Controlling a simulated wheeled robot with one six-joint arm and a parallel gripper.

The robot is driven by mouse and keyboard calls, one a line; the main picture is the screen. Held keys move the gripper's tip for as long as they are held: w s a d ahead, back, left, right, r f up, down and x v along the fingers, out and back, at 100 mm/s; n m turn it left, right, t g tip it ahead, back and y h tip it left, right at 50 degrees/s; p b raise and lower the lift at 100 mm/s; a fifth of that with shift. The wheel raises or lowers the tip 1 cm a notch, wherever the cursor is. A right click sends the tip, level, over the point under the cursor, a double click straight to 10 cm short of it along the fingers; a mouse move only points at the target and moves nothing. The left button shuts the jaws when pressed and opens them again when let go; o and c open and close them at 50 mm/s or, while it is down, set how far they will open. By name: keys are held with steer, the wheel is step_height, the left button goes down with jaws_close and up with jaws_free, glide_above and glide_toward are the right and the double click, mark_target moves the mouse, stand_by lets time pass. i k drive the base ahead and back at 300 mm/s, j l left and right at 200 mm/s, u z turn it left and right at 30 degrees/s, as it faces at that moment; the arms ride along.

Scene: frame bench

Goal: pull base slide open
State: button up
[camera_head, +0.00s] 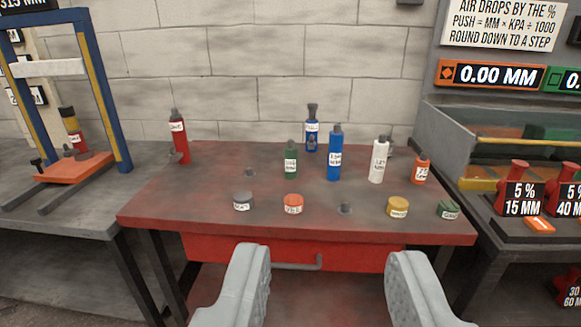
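An orange base plate (75,168) sits on dark rails (62,195) under a blue and yellow upright frame (112,95) on the left bench. A small black knob (37,163) stands at the plate's left front corner. A bottle with a red and yellow body (72,128) stands on or behind the plate; I cannot tell which. I cannot tell how far the plate is slid along the rails. My gripper (328,256) is open, with nothing between its two grey fingers. It is in front of the red middle table, well right of the plate and apart from it.
The red table (160,205) holds several bottles and low caps. Its red drawer (225,248) has a grey bar handle (300,264) behind my fingers. The right bench holds a clear-sided box (490,130) and red weights (513,190).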

mark_target(75, 169)
steer(key=u, duration=1.3)
steer(key=i+j, duration=0.1)
steer(key=i, duration=0.45)
steer(key=i+z, duration=0.1)
steer(key=i, duration=0.5)
steer(key=i+j, duration=0.2)
steer(key=i, duration=0.35)
steer(key=i+j+z, duration=0.1)
steer(key=i, duration=0.5)
